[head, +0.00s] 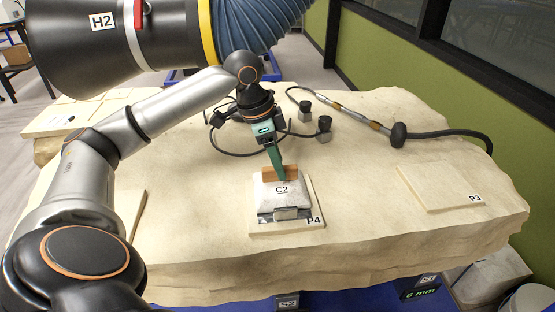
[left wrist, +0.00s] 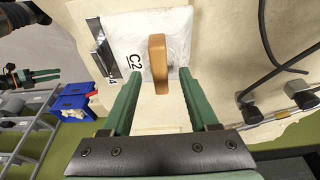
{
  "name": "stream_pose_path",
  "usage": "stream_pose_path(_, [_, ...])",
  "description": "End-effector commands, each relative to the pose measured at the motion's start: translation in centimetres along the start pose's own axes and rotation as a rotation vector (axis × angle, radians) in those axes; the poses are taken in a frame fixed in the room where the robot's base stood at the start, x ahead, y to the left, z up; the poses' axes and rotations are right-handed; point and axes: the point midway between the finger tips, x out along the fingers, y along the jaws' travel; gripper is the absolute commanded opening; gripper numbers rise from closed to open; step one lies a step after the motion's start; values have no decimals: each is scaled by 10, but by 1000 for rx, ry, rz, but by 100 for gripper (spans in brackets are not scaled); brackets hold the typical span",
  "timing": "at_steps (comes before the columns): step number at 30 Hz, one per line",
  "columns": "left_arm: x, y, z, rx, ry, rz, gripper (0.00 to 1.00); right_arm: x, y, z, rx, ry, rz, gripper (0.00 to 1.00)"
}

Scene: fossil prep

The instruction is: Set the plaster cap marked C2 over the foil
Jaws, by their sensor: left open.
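The white plaster cap marked C2 (head: 282,196) sits on the pad marked P4 (head: 290,228), with a wooden handle (head: 279,174) standing on it. Silver foil (head: 292,213) shows along the cap's near edge; the cap hides any other foil. The cap also shows in the left wrist view (left wrist: 125,38), with the foil strip (left wrist: 104,50) at its left. My left gripper (head: 282,178) is open at the handle. In the left wrist view its green fingers (left wrist: 161,76) lie either side of the handle (left wrist: 158,64), with gaps. What looks like my right gripper (left wrist: 42,76) shows small at the left edge.
A bare slab marked P3 (head: 440,187) lies at the right of the rock block. A hose tool (head: 355,116) and two small dark-topped items (head: 324,125) lie behind. A large black duct (head: 85,35) hangs at upper left. Rock around P4 is mostly clear.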

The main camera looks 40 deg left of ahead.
Motion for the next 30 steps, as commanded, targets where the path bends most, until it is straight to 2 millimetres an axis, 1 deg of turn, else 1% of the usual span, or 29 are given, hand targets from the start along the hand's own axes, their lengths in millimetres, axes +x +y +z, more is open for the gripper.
stream_pose_path(5, [1,0,1,0,-3,2,60,0,0,0,0,1,0,46])
stream_pose_path(8, [-4,0,0,0,-2,1,60,0,0,0,0,1,0,46])
stream_pose_path(11, [-18,0,0,-1,1,-1,60,-1,0,-1,0,1,0,46])
stream_pose_path(14, [-38,-1,-1,-1,4,-2,60,-2,0,-3,0,1,0,46])
stream_pose_path(18, [-71,0,-2,0,4,-3,60,-4,0,-5,0,1,0,46])
stream_pose_path(22, [-97,0,-1,0,4,-2,60,-7,-1,-8,0,1,0,46])
stream_pose_path(27, [-118,0,-1,1,2,0,60,-6,-1,-8,1,1,0,46])
stream_pose_path(30, [-123,0,0,0,1,1,60,-7,-1,-8,0,1,0,46])
